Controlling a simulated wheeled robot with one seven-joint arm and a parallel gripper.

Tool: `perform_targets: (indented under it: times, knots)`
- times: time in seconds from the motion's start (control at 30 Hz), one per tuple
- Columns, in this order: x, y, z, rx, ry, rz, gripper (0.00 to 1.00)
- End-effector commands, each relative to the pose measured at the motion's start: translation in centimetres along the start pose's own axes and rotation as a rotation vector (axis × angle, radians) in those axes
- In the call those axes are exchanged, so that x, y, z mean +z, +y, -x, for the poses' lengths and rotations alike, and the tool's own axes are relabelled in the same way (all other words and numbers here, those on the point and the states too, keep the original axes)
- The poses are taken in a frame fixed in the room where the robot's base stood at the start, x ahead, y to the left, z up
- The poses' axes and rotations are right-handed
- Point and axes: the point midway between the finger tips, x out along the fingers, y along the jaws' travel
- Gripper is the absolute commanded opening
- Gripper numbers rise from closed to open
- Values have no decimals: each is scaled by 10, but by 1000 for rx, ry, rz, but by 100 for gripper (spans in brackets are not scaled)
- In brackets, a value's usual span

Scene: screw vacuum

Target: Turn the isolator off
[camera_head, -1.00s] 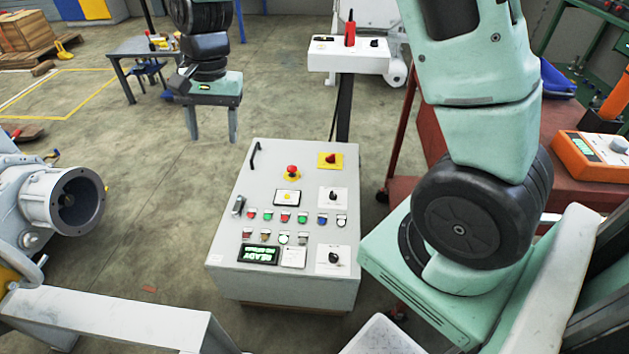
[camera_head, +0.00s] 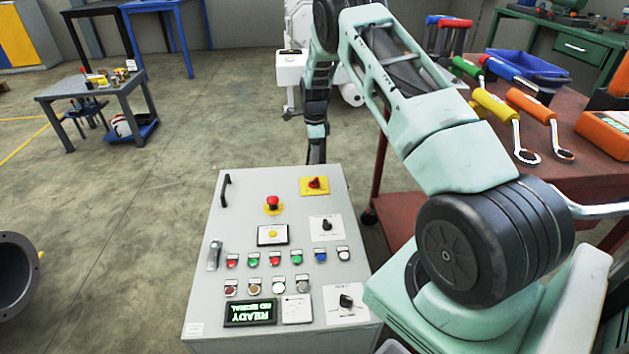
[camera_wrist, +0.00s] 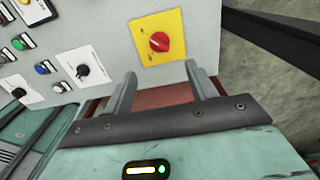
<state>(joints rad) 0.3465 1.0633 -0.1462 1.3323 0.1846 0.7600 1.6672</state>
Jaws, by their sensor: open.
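The isolator is a red rotary knob (camera_head: 314,184) on a yellow square plate at the far right corner of the grey control panel (camera_head: 210,300). In the wrist view the knob (camera_wrist: 160,42) shows above and between my fingertips, its grip lying slantwise. My gripper (camera_head: 316,158) is just beyond the panel's far edge, behind the knob, seen edge-on in the head view. In the wrist view my gripper (camera_wrist: 160,74) is open and empty, with two grey fingers pointing toward the yellow plate. The fingers appear apart from the knob.
A red emergency button (camera_head: 272,203) and black selector knob (camera_head: 327,225) sit near the isolator. Several coloured buttons fill the panel's middle. A red cart (camera_head: 590,190) with tools stands at right.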

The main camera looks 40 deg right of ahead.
Motion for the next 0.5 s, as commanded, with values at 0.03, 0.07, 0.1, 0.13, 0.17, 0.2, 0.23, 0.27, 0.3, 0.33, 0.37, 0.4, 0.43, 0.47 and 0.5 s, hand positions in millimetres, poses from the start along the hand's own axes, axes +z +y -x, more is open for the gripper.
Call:
perform_targets:
  times: [0.03,0.07,0.1,0.13,0.17,0.2,0.23,0.27,0.3,0.33,0.37,0.4,0.43,0.47,0.5]
  knots:
    - [0,0,-14,2,0,0,57]
    - [0,0,-20,1,-1,0,57]
    - [0,1,-29,3,-1,0,57]
    - [0,1,-35,3,-1,0,57]
    - [0,0,-42,2,-1,1,57]
    - [0,1,-50,2,0,2,57]
    - [0,1,-56,2,0,2,57]
    - [0,1,-62,2,0,2,57]
    - [1,0,-70,2,0,3,57]
    - [1,0,-75,1,-1,3,57]
    - [1,0,-80,1,-1,2,57]
    - [1,1,-87,2,-1,1,57]
    - [1,0,-91,1,-1,1,57]
    - [1,0,-95,1,-1,1,57]
    - [0,0,-100,1,-1,1,57]
